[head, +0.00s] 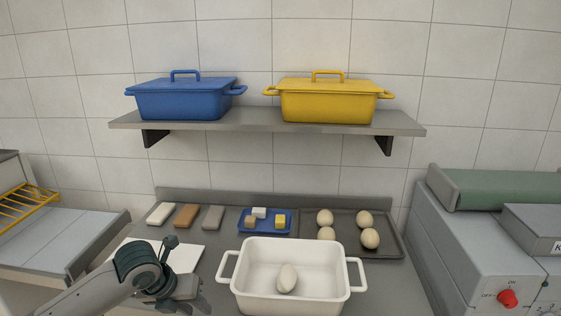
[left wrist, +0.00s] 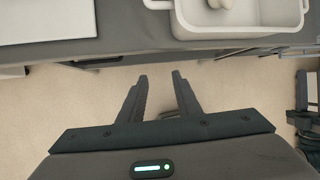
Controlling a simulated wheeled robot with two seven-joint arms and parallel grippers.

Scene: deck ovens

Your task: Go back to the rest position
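My left gripper (head: 182,292) is low at the left in the head view, beside the white baking dish (head: 291,301). In the left wrist view, its two fingers (left wrist: 160,76) are apart with nothing between them, and bare floor shows beyond them. The fingertips do not show clearly in the head view. My right gripper does not show in the head view. Dark parts at the right edge of the left wrist view (left wrist: 304,108) seem to be my right gripper, cut off, with its fingers unclear.
A white sheet (head: 190,255) lies near my left arm. A blue pot (head: 183,100) and yellow pot (head: 328,102) stand on the shelf.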

